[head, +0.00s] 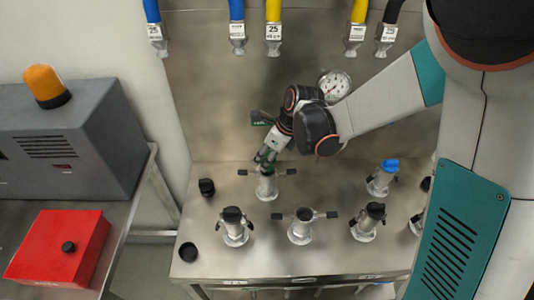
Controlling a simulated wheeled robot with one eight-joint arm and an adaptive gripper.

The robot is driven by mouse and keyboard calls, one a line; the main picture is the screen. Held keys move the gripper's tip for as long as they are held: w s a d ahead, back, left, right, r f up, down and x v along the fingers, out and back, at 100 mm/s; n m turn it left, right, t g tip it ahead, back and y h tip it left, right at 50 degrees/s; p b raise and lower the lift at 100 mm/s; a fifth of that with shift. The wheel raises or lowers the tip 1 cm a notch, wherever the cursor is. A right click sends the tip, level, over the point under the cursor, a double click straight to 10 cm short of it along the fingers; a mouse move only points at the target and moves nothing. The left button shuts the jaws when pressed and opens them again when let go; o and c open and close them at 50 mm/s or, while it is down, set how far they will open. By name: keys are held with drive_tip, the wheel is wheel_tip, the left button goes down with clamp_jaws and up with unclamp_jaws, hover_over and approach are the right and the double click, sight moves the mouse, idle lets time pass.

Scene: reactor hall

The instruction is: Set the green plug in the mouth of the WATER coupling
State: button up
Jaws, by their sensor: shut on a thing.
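My gripper (266,157) points down over the bench top, just above a silver coupling (267,188) with black side handles in the back row. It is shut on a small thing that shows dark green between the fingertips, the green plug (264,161). The fingers hide most of the plug. I cannot tell whether it touches the coupling's mouth. The coupling stands upright. I cannot read a WATER label on any coupling at this size.
Other couplings stand close by: black-topped ones (234,226) (369,222), one with side handles (302,228), and a blue-capped one (383,178). A loose black cap (206,187) lies at left. Hoses (237,20) hang behind. A red box (57,250) is on the left table.

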drive_tip(key=shift+f+b, duration=1.3)
drive_tip(key=shift+f, duration=0.8)
drive_tip(key=o, duration=1.1)
drive_tip(key=shift+r, duration=0.1)
drive_tip(key=v, duration=1.1)
drive_tip(key=shift+s+d+r+n+t+h, duration=0.95)
drive_tip(key=shift+s+d+n, duration=1.2)
drive_tip(key=shift+s+n, duration=1.45)
drive_tip(key=shift+s+d+r+n+t+h, duration=0.55)
drive_tip(key=shift+s+d+r+n, duration=1.3)
drive_tip(key=shift+n, duration=2.75)
drive_tip(key=shift+s+d+r+n+t+h, duration=0.75)
drive_tip(key=shift+s+d+n, duration=1.65)
drive_tip(key=shift+s+n, duration=1.55)
drive_tip(key=shift+w+f+y, duration=0.1)
drive_tip(key=shift+w+y, duration=0.05)
drive_tip(key=shift+y, duration=0.1)
